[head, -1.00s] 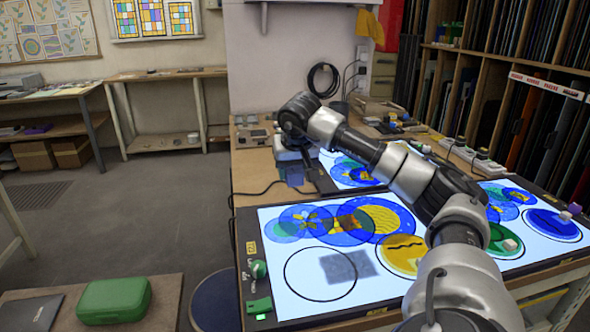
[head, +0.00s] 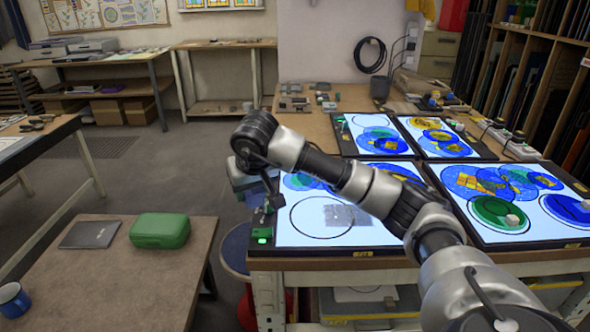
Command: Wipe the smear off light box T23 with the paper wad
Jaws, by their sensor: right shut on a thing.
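The nearest light box (head: 290,236) lies lit on the bench, with a black outlined circle and overlapping blue discs on its glass. A grey, speckled smear (head: 347,217) crosses the circle's right side. I cannot read the box's label. My right arm reaches from the lower right across the box. My right gripper (head: 268,197) hangs by the box's left edge, apart from the smear. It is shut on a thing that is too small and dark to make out. No paper wad can be told apart in this view. My left gripper is out of view.
More lit light boxes (head: 532,246) lie to the right and behind, with pale blocks (head: 512,220) on coloured discs. A low table (head: 115,285) at left holds a green case (head: 160,231) and a blue mug (head: 12,302). A stool (head: 237,252) stands beside the bench. Floor at left is open.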

